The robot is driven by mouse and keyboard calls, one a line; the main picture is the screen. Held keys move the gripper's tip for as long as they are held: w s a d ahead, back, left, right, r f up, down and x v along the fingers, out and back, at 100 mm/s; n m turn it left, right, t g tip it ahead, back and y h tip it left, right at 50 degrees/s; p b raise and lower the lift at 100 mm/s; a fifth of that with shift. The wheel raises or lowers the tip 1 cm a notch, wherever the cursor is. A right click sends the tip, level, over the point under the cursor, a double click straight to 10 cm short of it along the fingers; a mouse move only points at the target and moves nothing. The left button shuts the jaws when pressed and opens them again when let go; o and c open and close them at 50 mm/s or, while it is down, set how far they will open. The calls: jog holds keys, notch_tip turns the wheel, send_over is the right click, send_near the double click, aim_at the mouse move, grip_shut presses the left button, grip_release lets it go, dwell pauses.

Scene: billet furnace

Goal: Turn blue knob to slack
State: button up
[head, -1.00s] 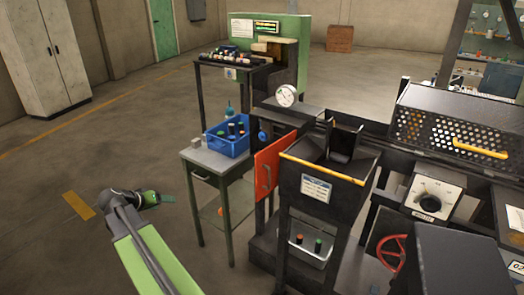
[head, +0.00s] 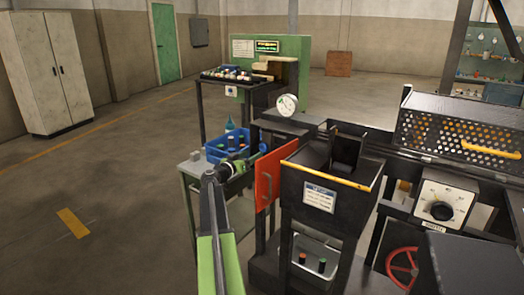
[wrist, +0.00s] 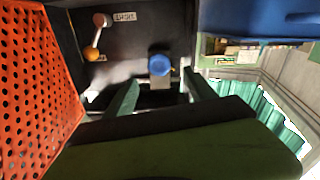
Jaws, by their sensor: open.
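The blue knob (wrist: 160,65) shows in the wrist view on a dark panel, just above picture centre. My gripper (wrist: 162,98) is open, with one green finger on each side below the knob. The knob is ahead of the gap between the fingertips, and nothing is held. I cannot tell the knob's setting or whether a finger touches it. In the head view, my gripper (head: 256,159) reaches in beside the orange panel (head: 267,183), and I cannot make out the knob there.
A lever with an orange ball (wrist: 92,53) sits left of the knob, near a small label (wrist: 124,17). The perforated orange panel (wrist: 35,85) is close on the left. A blue bin (head: 215,152) of coloured-topped items stands on the side table. The floor at left is clear.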

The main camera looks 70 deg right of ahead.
aim_at(262, 148)
jog(key=x, duration=0.9)
jog(key=shift+d, duration=0.2)
jog(key=c, duration=1.3)
jog(key=shift+s+a+f, duration=0.1)
jog(key=shift+a+f, duration=0.05)
jog(key=shift+a, duration=0.1)
jog(key=shift+c, duration=0.3)
jog(key=shift+d+r+n, duration=0.15)
jog(key=shift+r+n, duration=0.05)
jog(key=shift+n, duration=0.1)
